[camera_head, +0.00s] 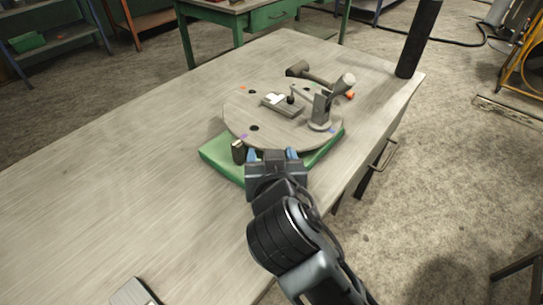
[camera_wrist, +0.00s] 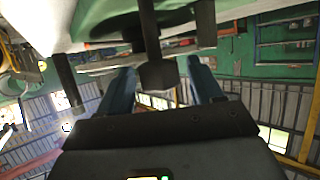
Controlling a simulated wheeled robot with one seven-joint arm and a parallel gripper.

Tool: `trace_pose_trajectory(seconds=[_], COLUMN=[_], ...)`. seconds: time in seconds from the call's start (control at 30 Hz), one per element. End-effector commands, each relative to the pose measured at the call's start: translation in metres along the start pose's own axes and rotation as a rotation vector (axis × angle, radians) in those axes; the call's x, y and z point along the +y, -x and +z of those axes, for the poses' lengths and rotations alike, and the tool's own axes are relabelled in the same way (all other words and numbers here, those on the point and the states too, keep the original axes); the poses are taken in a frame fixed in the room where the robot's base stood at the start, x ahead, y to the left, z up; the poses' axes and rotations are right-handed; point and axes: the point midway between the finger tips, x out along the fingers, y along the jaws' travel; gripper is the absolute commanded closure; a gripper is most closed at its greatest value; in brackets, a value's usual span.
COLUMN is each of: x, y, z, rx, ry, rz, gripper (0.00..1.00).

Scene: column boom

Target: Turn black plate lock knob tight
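The round grey plate (camera_head: 235,108) sits on a green base (camera_head: 215,152) on the workbench. My gripper (camera_head: 273,154), with blue fingers, is at the near edge of the plate and base. In the wrist view a dark knob on a stem (camera_wrist: 158,74) shows between my two spread fingers (camera_wrist: 160,76); it looks like the black plate lock knob. Gaps show on both sides of it, so my gripper is open and not clasping it. In the head view this knob is not visible, apparently hidden behind my gripper.
A small dark block (camera_head: 238,151) stands at the base's edge, left of my gripper. The plate carries a grey block (camera_head: 283,104) and a lever clamp (camera_head: 320,108). A black post (camera_head: 418,40) rises at the bench's far right corner. The bench's left side (camera_head: 90,180) is mostly clear.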

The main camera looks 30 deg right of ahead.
Motion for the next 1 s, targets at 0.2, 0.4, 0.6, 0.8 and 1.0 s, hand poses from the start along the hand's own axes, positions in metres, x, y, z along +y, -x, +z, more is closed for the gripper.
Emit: trace_pose_trajectory(seconds=[0.2, 0.4, 0.6, 0.8, 1.0], x=[0.000, -0.001, 0.000, 0.000, 0.000], y=[0.001, 0.022, 0.055, 0.075, 0.078], z=[-0.001, 0.001, 0.001, 0.001, 0.000], rx=[0.001, 0.001, 0.000, 0.000, 0.000], ry=[0.000, -0.001, -0.001, 0.000, 0.000], rz=[0.000, -0.003, -0.002, -0.002, 0.000], gripper=[0.35, 0.35, 0.35, 0.35, 0.35])
